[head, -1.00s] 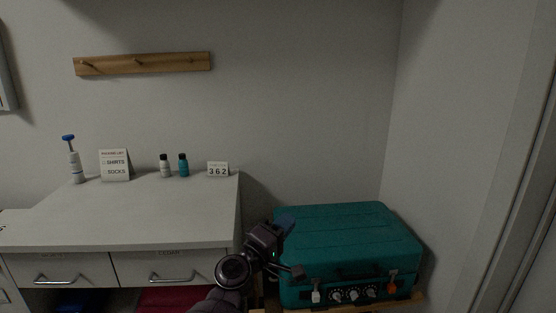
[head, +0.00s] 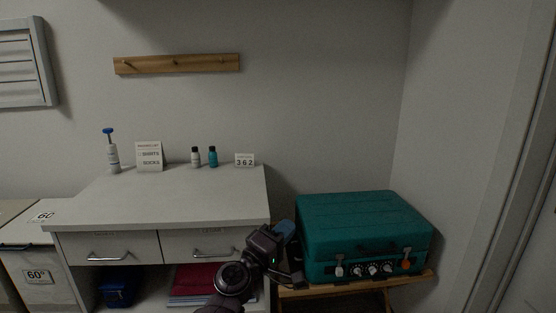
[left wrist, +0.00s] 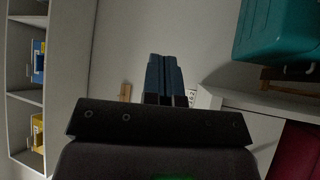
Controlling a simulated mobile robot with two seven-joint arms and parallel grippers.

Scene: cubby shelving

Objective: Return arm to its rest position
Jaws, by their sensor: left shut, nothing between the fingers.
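My left gripper (head: 285,230) is raised in front of the gap between the white drawer cabinet and the teal suitcase in the head view. Its blue fingers point away and up to the right. In the left wrist view the two fingers (left wrist: 165,80) lie side by side, closed together with nothing between them. The fingertips are clear of any object in the wrist view. My right gripper is not in view.
A teal suitcase (head: 365,225) stands on a wooden stand (head: 350,287). The white cabinet (head: 190,205) carries bottles, a sign (head: 149,156) and a number block (head: 244,160). A blue bin (head: 117,288) and red folded cloth (head: 196,281) are below. Cubby shelving (left wrist: 70,60) shows at the wrist view's left.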

